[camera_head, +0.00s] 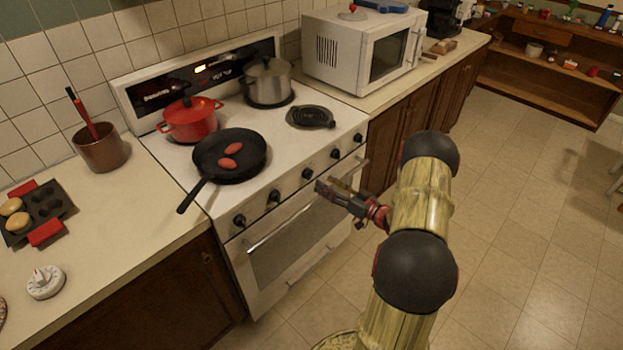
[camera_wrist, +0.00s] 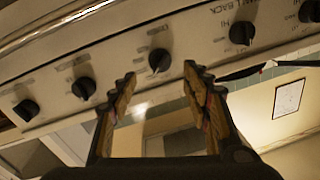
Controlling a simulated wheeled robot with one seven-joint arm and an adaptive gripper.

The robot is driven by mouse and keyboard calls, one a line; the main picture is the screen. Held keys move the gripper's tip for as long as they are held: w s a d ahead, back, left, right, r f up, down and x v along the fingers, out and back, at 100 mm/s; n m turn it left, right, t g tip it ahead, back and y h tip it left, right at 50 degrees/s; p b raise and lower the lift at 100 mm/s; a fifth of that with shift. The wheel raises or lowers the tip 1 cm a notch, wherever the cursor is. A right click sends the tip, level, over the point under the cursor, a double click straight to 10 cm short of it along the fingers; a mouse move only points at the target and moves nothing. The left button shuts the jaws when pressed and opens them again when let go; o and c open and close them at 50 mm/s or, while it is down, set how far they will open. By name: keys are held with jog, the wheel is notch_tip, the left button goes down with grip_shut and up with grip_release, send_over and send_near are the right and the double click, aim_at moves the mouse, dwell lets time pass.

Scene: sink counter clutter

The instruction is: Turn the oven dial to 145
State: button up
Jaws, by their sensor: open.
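The stove (camera_head: 345,120) has a row of several black dials along its front edge. The middle dial (camera_head: 308,173) is probably the oven dial, but its label and numbers are too small to read. In the wrist view the middle dial (camera_wrist: 159,61) appears between and just beyond my open fingertips, with its pointer visible. My gripper (camera_head: 325,187) is open and empty, in front of the stove panel near this dial. In the wrist view my gripper (camera_wrist: 158,76) points at the panel; I cannot tell whether either finger touches the dial.
Neighbouring dials sit left (camera_wrist: 84,88) and right (camera_wrist: 242,32) of the middle one. The oven door handle (camera_head: 300,215) runs below the panel. A black frying pan (camera_head: 230,165) has its handle over the front left edge. A red pot (camera_head: 190,122) and steel pot (camera_head: 268,85) stand behind.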

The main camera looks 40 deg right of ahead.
aim_at(309, 175)
jog(key=w+a+b, duration=0.1)
jog(key=w, duration=0.5)
jog(key=shift+w+b, duration=0.15)
jog(key=shift+b, duration=0.15)
jog(key=shift+c, duration=0.9)
jog(key=c, duration=1)
jog(key=shift+m+p, duration=0.3)
jog(key=shift+p, duration=0.1)
jog(key=m+p, duration=0.3)
jog(key=m, duration=0.1)
jog(key=m+p, duration=0.3)
jog(key=m, duration=0.2)
jog(key=shift+f+t+h, duration=0.15)
jog(key=shift+t+h, duration=0.15)
jog(key=shift+m, duration=0.4)
